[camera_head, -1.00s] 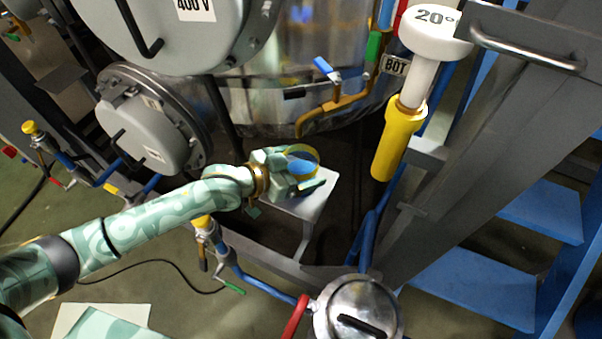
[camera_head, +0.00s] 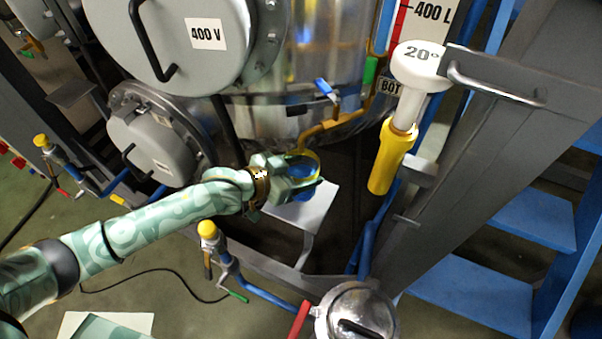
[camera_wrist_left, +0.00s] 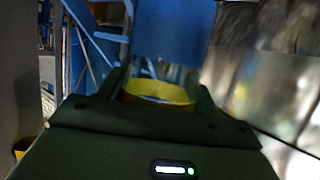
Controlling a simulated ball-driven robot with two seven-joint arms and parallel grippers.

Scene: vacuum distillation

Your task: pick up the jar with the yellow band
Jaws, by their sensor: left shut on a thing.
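The jar with the yellow band (camera_head: 303,167) is clear, with a yellow ring at its top and blue showing through it. My left gripper (camera_head: 290,179) comes in from the left and is shut on this jar, with its fingers along the jar's sides. In the left wrist view the jar's yellow band (camera_wrist_left: 158,93) shows between the fingers of my left gripper (camera_wrist_left: 160,100). A pale stand (camera_head: 318,207) is below the jar. I cannot tell whether the jar touches it. My right gripper is not in view.
A steel vessel (camera_head: 300,110) with an orange pipe and blue-handled valve (camera_head: 324,87) is close behind the jar. A yellow-and-white column (camera_head: 385,165) hangs to the right. A steel lid (camera_head: 355,312) is at the bottom, and blue steps (camera_head: 480,290) are at the right.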

